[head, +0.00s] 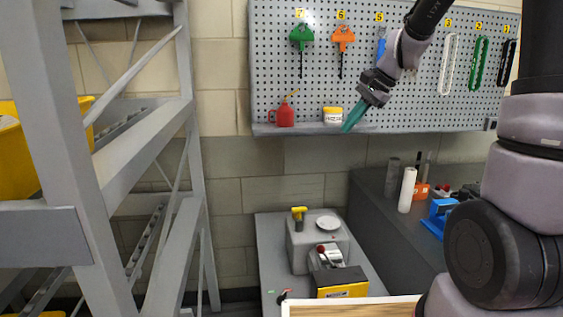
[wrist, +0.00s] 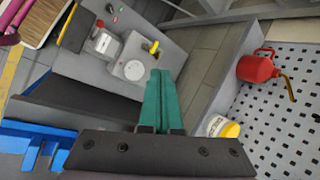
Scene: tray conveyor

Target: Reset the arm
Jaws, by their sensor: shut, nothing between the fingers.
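My gripper (head: 355,117) shows in the head view in front of the pegboard shelf, pointing down and left. Its two teal fingers are together with nothing between them. In the wrist view the shut fingers (wrist: 158,75) point up the picture, over the grey bench area. My arm reaches in from the upper right of the head view, bent above the gripper. The grease tub (head: 333,115) stands on the shelf just left of the fingers; I cannot tell if there is contact. It also shows in the wrist view (wrist: 222,127), right of the fingers.
A pegboard (head: 420,90) with hanging tools fills the wall. A red oil can (head: 284,115) stands on its shelf (head: 300,129). Below are a grey conveyor bench (head: 275,240) and a dark counter (head: 385,205) with a white roll (head: 407,190). A grey rack (head: 140,150) stands left.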

